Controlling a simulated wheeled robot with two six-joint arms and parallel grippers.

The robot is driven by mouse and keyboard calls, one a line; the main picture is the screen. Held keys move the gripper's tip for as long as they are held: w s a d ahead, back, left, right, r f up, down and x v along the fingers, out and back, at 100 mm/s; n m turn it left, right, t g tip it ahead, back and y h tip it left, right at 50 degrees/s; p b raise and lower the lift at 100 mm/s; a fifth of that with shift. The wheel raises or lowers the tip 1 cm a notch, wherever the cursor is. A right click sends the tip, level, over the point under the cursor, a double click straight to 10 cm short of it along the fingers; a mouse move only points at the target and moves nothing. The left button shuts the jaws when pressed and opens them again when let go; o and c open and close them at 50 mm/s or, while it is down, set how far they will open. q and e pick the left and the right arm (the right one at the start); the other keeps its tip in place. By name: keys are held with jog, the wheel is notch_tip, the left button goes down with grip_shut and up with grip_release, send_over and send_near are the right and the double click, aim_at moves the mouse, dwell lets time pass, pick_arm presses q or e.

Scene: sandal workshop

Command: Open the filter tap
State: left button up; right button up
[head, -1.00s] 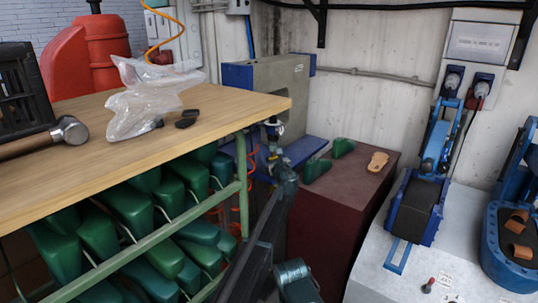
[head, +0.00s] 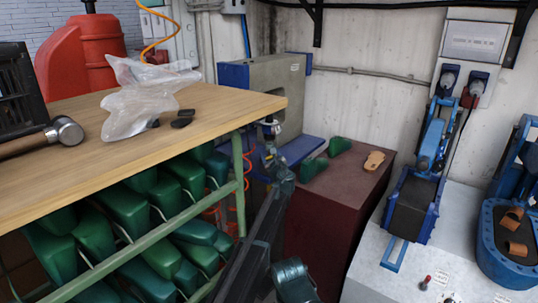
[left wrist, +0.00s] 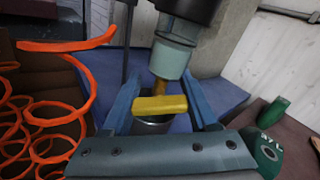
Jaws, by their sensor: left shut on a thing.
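The filter (head: 270,128) hangs at the blue and grey press, beyond the far end of the wooden bench. In the left wrist view, its pale green bowl (left wrist: 171,58) hangs under a dark head. The yellow tap (left wrist: 160,105) sits below the bowl, its handle lying crosswise. My left gripper (head: 270,149) is just below the filter. In the left wrist view, my left gripper's blue fingers (left wrist: 160,100) stand on both sides of the yellow tap and are shut on it.
Orange coiled hose (left wrist: 62,95) hangs close to my left gripper. The wooden bench (head: 225,112) and its green rack frame (head: 238,160) stand left of my arm. A maroon block (head: 330,205) with green lasts (head: 313,168) and a tan sole (head: 374,160) is at right.

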pick_arm(q)
jog(key=o, duration=1.4)
jog(key=shift+s, duration=0.15)
